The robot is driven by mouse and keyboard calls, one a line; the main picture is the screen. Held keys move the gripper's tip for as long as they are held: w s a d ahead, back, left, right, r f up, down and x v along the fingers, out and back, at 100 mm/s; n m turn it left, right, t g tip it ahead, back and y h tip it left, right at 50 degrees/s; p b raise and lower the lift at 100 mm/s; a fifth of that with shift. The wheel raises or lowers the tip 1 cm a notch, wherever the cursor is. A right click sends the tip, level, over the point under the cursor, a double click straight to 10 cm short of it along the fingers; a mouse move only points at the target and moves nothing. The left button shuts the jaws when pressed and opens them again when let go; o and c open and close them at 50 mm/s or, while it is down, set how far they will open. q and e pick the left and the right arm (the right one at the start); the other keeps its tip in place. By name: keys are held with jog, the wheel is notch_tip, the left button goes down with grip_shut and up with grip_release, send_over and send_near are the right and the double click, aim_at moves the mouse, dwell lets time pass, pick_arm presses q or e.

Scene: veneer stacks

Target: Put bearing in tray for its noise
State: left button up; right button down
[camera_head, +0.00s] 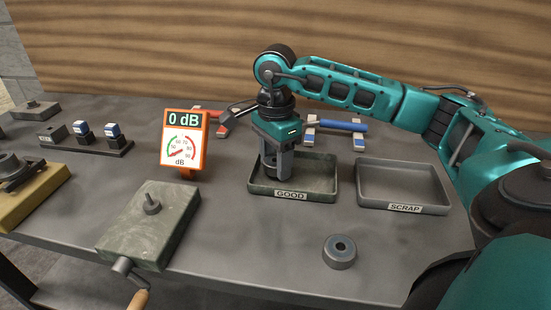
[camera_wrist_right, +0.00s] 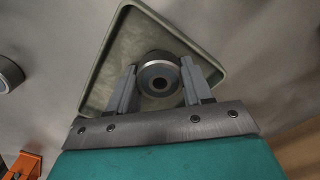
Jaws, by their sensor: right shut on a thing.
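My right gripper (camera_head: 278,168) points down into the left part of the green-grey tray marked GOOD (camera_head: 325,193). It is shut on a bearing (camera_wrist_right: 160,78), a grey ring with a dark centre, seen between the two fingers in the right wrist view. The tray walls (camera_wrist_right: 112,50) surround it there; I cannot tell whether the bearing touches the tray floor. The grey tray marked SCRAP (camera_head: 425,209) stands to the right and looks empty. Another bearing (camera_head: 340,252) lies on the table in front of the trays. The orange noise meter (camera_head: 183,140) reads 0 dB. My left gripper is out of view.
A grey block with an upright spindle (camera_head: 150,220) and a hand crank (camera_head: 138,300) stands at the front left. A rack with blue-topped pieces (camera_head: 85,140) is at the far left. A blue-handled tool (camera_head: 340,126) lies behind the trays. The table's front middle is mostly clear.

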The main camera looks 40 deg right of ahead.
jog(key=shift+f, duration=0.4)
jog(key=c, duration=0.7)
grip_release()
jog(key=shift+c, duration=0.2)
notch_tip(320, 180, up, 13)
jog(key=p, duration=0.2)
jog(key=shift+r+p, duration=0.2)
jog(key=shift+p, duration=0.1)
jog(key=shift+f, duration=0.1)
